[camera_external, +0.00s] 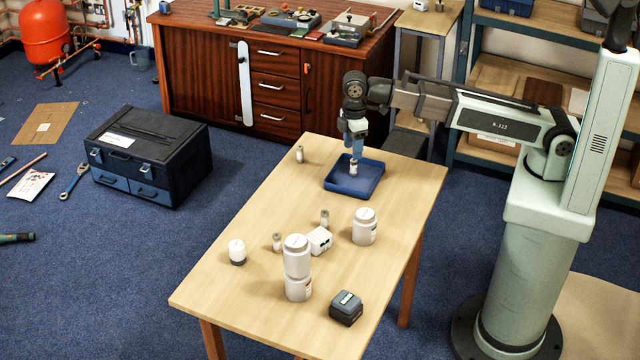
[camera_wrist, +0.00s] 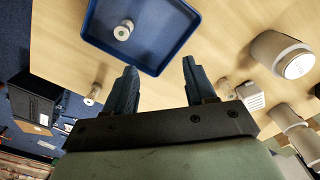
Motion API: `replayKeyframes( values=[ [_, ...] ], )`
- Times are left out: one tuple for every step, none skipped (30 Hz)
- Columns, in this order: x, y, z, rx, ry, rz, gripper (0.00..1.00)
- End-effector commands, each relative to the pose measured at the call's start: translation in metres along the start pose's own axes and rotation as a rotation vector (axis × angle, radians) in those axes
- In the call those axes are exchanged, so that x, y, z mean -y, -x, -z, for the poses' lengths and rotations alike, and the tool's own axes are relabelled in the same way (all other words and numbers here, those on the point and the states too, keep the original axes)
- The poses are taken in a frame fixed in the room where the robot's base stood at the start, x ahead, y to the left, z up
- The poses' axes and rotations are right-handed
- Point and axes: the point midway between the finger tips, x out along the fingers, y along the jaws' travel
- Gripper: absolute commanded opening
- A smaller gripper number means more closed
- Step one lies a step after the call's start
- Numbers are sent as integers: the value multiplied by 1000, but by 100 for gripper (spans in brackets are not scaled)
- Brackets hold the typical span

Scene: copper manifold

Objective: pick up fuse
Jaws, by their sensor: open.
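Small grey-and-white cylinders that look like fuses stand on the table. One fuse (camera_external: 353,168) is inside the blue tray (camera_external: 375,185); it also shows in the wrist view (camera_wrist: 123,31), ahead of my fingertips and apart from them. Another fuse (camera_external: 299,153) stands left of the tray. Two more, a fuse (camera_external: 325,218) and a fuse (camera_external: 277,242), stand near the white block. My gripper (camera_external: 352,150) points down over the tray. In the wrist view its blue fingers (camera_wrist: 158,64) are apart with nothing between them.
A white block (camera_external: 320,240), a wide white jar (camera_external: 364,228), a tall stacked white container (camera_external: 297,270), a white-topped dark-based jar (camera_external: 237,252) and a dark box (camera_external: 346,308) stand on the nearer part of the table (camera_external: 400,205). The tray has raised walls.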

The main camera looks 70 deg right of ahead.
Motion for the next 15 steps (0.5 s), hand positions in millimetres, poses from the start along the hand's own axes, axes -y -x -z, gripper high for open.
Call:
replayKeyframes(
  values=[
    [14,0,10,1,27,0,55],
    [21,0,15,1,40,0,55],
    [29,1,21,2,55,0,55],
    [34,1,25,2,67,1,55],
    [40,1,29,2,76,2,55],
    [47,1,34,2,90,3,55],
    [52,2,38,1,99,4,55],
    [57,2,42,1,108,6,55],
    [64,2,47,0,121,8,55],
    [69,2,51,0,129,10,55],
    [73,3,55,-1,138,12,55],
    [80,3,60,-2,149,15,55],
    [85,4,64,-4,158,17,55],
    [89,4,68,-5,161,19,55],
    [96,4,74,-7,155,22,55]
  ],
)
